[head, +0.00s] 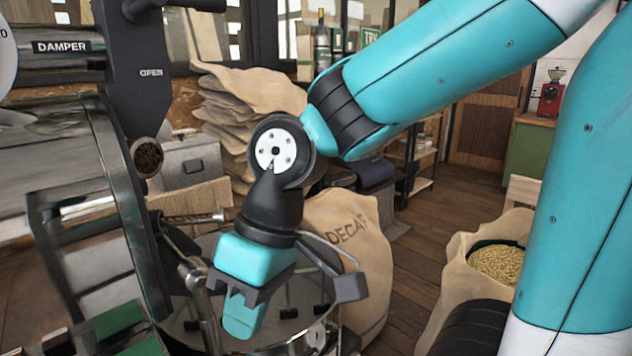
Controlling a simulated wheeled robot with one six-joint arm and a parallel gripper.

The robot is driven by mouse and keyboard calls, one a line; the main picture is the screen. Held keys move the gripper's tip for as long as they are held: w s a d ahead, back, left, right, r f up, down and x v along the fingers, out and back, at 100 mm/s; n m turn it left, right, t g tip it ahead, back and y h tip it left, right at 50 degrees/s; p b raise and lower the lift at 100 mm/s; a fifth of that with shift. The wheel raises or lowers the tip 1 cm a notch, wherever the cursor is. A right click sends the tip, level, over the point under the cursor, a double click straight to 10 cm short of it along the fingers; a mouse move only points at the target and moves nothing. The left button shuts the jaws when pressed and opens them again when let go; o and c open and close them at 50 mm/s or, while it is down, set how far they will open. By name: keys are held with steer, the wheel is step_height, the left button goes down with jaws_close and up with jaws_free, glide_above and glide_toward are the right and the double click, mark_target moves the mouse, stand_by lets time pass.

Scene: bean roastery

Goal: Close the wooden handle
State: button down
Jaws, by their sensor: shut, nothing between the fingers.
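A thin brown rod that looks like the wooden handle (192,217) points right from the front of the roaster, with a metal tip at its right end. Its left end meets the roaster's dark front column. My gripper (240,318) points down over the round cooling tray (290,326), below and to the right of the rod. Its teal fingers are together with nothing held between them. The gripper is apart from the rod in the picture; the depth between them is hard to tell. My gripper and wrist hide part of the tray.
The roaster body (95,210) fills the left side, with a round sampling port (148,157) showing beans. A metal upright (197,285) stands close left of my gripper. A DECAF sack (352,250) is behind the tray. An open bean sack (455,285) stands right; wooden floor lies between.

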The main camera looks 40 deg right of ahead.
steer(key=w+d+r+m+y+p, duration=0.1)
steer(key=w+d+r+m+p, duration=0.35)
steer(key=w+d, duration=0.3)
steer(key=w+d+r+m+t+y+p, duration=0.1)
steer(key=w+d+m+t+p, duration=0.15)
steer(key=d, duration=0.55)
steer(key=w+d+r+m+t+y+p, duration=0.1)
steer(key=d+r+m+p, duration=0.1)
steer(key=d+p, duration=0.35)
steer(key=w+d+r+m+t+p, duration=0.1)
steer(key=w+d+m, duration=0.15)
steer(key=d, duration=0.65)
steer(key=a+r+p+x, duration=0.2)
steer(key=p+x, duration=0.2)
steer(key=x, duration=0.8)
steer(key=shift+w+a, duration=0.15)
steer(key=shift+w, duration=0.15)
steer(key=shift+f, duration=0.15)
